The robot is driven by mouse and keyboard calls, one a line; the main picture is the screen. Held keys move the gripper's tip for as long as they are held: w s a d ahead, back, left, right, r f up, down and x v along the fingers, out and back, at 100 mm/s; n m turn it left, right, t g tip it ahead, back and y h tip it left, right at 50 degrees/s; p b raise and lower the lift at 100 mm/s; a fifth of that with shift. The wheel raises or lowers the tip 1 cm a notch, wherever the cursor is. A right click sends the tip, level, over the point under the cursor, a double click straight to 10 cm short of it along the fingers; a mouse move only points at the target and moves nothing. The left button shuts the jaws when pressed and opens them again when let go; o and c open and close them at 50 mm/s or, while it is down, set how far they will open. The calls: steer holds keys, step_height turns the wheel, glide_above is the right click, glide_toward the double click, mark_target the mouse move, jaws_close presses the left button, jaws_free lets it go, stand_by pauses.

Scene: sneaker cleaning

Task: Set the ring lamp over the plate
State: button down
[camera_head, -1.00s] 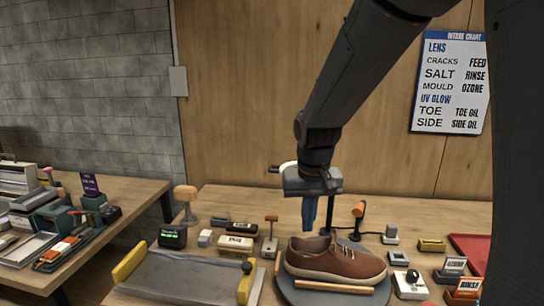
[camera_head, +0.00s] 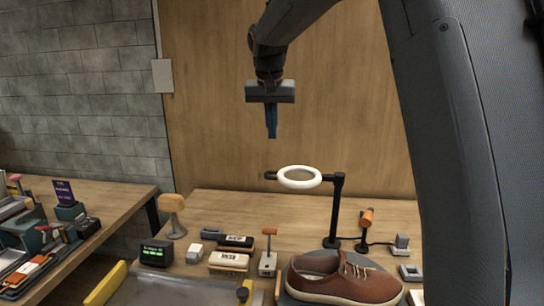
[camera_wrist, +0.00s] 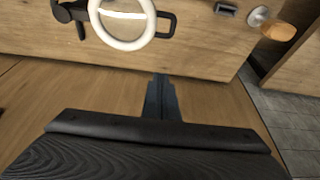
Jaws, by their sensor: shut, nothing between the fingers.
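The ring lamp has a white ring (camera_head: 299,178) on a black stand (camera_head: 335,212). Its ring extends left from the post, with a small black handle (camera_head: 270,175) at its left end. The round dark plate (camera_head: 284,299) is largely hidden under a brown sneaker (camera_head: 345,281). The ring is higher than the sneaker; whether it is centred over the plate I cannot tell. My gripper (camera_head: 271,134) points down, shut and empty, above the ring and apart from it. In the wrist view, the shut fingers (camera_wrist: 160,82) are below the ring (camera_wrist: 122,22) in the picture.
An orange-headed tool (camera_head: 366,217) stands right of the lamp post. A small mallet-shaped tool (camera_head: 268,240), labelled brushes (camera_head: 229,261) and a green-display box (camera_head: 155,254) are left of the sneaker. A tan mushroom-shaped stand (camera_head: 172,215) is at the back left. The air around my gripper is clear.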

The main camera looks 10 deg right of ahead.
step_height(320, 180, down, 10)
steer(key=p, duration=0.4)
steer(key=shift+s+p, duration=0.25)
steer(key=shift+p, duration=0.05)
steer(key=shift+a, duration=0.1)
